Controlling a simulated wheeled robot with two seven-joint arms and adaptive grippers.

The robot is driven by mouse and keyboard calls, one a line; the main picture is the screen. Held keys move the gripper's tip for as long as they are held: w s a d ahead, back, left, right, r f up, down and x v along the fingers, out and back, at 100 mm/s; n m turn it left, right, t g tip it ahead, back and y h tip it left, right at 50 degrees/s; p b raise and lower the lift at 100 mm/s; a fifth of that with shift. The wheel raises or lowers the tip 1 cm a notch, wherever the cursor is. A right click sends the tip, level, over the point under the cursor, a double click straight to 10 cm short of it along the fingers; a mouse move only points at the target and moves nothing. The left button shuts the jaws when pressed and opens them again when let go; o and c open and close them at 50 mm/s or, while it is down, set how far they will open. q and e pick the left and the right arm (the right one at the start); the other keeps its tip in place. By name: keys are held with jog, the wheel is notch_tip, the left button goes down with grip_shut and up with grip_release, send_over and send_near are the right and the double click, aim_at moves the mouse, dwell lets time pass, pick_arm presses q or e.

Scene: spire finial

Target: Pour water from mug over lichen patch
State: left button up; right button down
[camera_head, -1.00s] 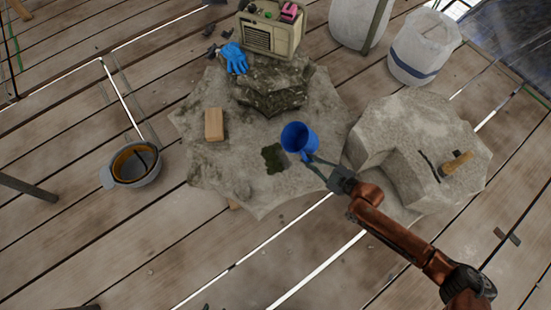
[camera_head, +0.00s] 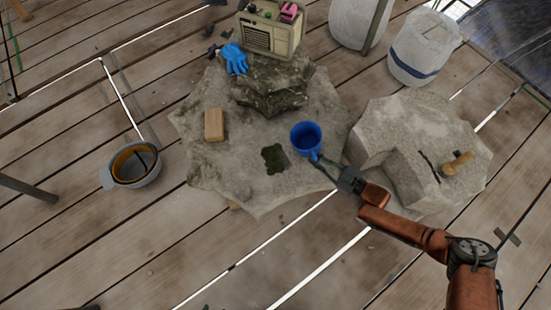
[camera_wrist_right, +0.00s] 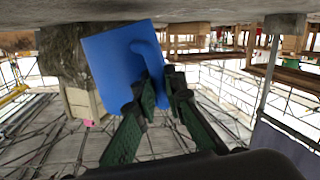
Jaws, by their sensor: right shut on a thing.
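The blue mug (camera_head: 305,139) is held above the pale stone slab (camera_head: 225,170), right of and slightly above the lichen patch in the head view. Its open mouth faces up toward the head camera; I cannot make out water in it. The lichen patch (camera_head: 273,158) is a small dark green blotch on the slab, fully in view. My right gripper (camera_head: 322,164) is shut on the mug's handle side. In the right wrist view its fingers (camera_wrist_right: 163,95) reach the handle of the mug (camera_wrist_right: 112,62). My left gripper is not in view.
A tan block (camera_head: 214,125) lies on the slab. A darker stone (camera_head: 270,88) and blue glove (camera_head: 234,58) are behind, near a beige radio-like box (camera_head: 268,34). A large stone block (camera_head: 405,150) stands right, with a wooden-handled tool (camera_head: 457,164). A grey helmet-like bowl (camera_head: 133,166) sits left.

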jog(key=shift+w+d+f+m, duration=0.15)
jog(key=shift+d+f+m, duration=0.15)
jog(key=shift+m, duration=0.1)
jog(key=shift+w+d+r+m+t+y, duration=0.2)
jog(key=shift+w+d+m+t+y, duration=0.1)
jog(key=shift+d+m+y, duration=0.3)
jog(key=shift+a, duration=0.1)
